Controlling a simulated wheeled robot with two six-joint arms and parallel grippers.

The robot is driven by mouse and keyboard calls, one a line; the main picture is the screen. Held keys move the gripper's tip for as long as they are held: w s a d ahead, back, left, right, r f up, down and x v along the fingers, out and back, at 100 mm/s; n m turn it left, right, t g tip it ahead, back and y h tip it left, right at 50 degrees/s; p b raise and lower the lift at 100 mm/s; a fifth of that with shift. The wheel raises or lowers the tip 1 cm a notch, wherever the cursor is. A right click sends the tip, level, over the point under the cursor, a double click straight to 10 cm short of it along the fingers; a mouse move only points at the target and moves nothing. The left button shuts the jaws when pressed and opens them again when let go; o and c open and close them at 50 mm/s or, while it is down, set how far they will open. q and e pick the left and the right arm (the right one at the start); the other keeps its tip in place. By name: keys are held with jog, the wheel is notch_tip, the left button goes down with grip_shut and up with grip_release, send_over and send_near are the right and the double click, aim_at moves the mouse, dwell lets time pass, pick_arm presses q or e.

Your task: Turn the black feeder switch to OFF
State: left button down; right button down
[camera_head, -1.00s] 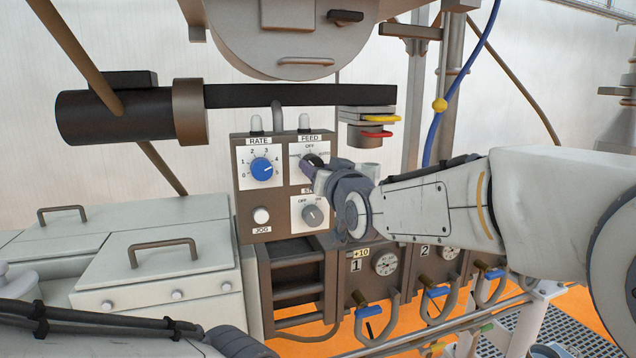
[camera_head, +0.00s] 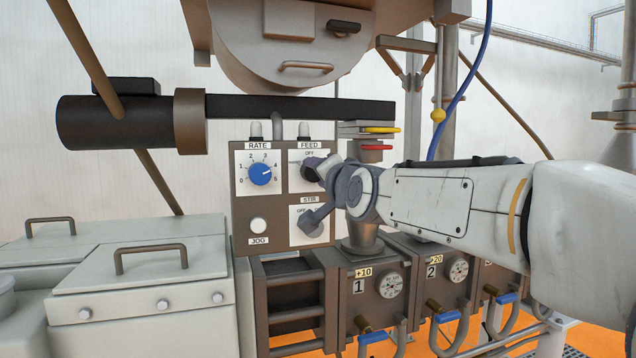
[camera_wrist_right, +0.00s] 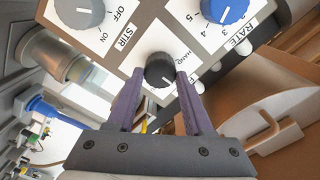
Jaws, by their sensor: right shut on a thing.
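The black feeder switch (camera_head: 310,171) is a round knob under the FEED label on the brown control panel (camera_head: 240,205). OFF is printed above it. In the right wrist view the black knob (camera_wrist_right: 159,70) sits between the two purple fingers of my right gripper (camera_wrist_right: 160,80), which is shut on it. A white mark shows on the knob's lower side in that view. In the head view my right gripper (camera_head: 322,172) reaches the knob from the right and hides part of it and its dial plate. My left gripper is not in view.
The blue RATE knob (camera_head: 260,174) is left of the feeder switch. The white JOG button (camera_head: 258,225) is lower left. A black horizontal bar (camera_head: 290,108) runs above the panel.

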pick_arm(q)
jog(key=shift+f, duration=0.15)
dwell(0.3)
pick_arm(e)
jog(key=shift+c, duration=1.5)
grip_release()
